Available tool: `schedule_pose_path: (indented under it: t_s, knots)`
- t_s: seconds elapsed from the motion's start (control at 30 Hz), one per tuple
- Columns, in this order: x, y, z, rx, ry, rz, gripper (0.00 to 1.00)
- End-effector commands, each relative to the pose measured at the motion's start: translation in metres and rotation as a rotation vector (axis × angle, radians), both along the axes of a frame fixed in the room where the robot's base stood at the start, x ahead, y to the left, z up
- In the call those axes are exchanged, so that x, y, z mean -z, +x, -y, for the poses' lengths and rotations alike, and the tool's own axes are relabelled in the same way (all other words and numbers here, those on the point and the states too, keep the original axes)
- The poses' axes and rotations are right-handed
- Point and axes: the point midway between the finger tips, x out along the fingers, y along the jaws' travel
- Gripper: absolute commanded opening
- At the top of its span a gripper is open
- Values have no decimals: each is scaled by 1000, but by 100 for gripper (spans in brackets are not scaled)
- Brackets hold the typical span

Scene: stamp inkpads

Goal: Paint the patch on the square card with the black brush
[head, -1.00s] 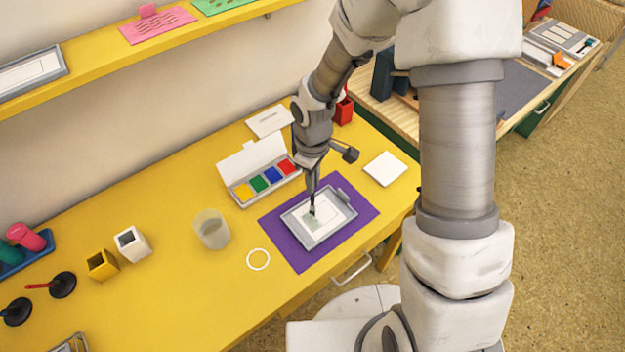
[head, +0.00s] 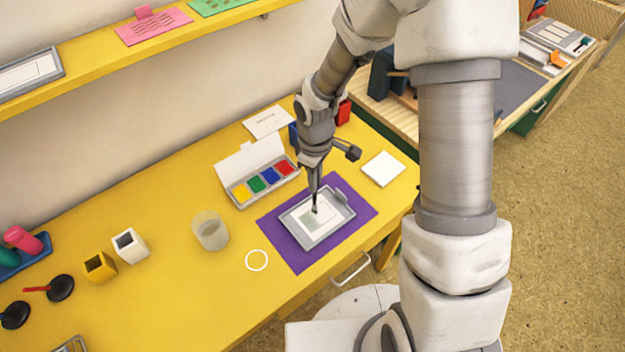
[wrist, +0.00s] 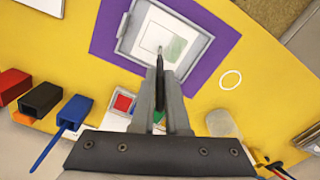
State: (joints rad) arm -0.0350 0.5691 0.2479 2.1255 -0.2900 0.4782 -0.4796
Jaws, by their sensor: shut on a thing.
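My gripper (head: 316,186) is shut on a thin dark brush (head: 315,204), which points down at the card. The white card (head: 323,206) lies in a grey tray-like holder (head: 300,232) on a purple mat (head: 293,257). The card carries a pale grey-green patch (head: 311,223); it also shows in the wrist view (wrist: 177,48). The brush tip is over the card beside the patch's edge; I cannot tell whether it touches. In the wrist view my gripper (wrist: 160,78) has its fingers close together around the brush.
An open paint box (head: 262,180) with yellow, green, blue and red pads lies behind the mat. A translucent cup (head: 210,231) and a white ring (head: 257,260) are to the left. A white square block (head: 382,169) lies to the right.

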Motion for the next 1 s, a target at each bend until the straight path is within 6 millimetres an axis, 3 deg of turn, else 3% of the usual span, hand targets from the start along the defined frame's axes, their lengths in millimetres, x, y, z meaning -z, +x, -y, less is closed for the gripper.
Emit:
schedule_pose_path:
  t_s: [0.37, 1.0]
  knots:
    - [1, 6, 9, 0, -1, 1, 0]
    - [2, -6, -8, -1, 1, -1, 0]
